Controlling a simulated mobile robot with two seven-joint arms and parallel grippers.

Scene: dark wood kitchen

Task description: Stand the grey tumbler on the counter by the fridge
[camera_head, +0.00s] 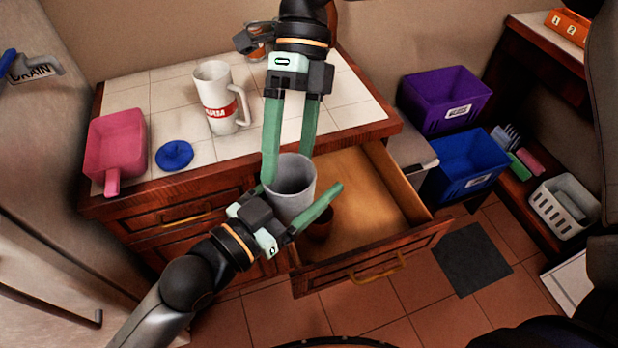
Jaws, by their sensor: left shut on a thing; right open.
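The grey tumbler (292,186) is upright with its mouth up, above the open drawer, in front of the counter edge. My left gripper (300,190) is shut on it, reaching in from the lower left. My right gripper (287,168) comes down from the top with its long green fingers apart; the tips are close to the tumbler's rim, and I cannot tell whether they touch it. The white-tiled counter (330,95) stands beside a pale grey front, likely the fridge (40,240), at the left.
The counter holds a pink scoop-like container (117,145), a blue disc (174,155) and a white mug (217,98). The open drawer (365,190) has a small brown item (320,226) inside. Purple (445,95) and blue (465,160) bins stand right.

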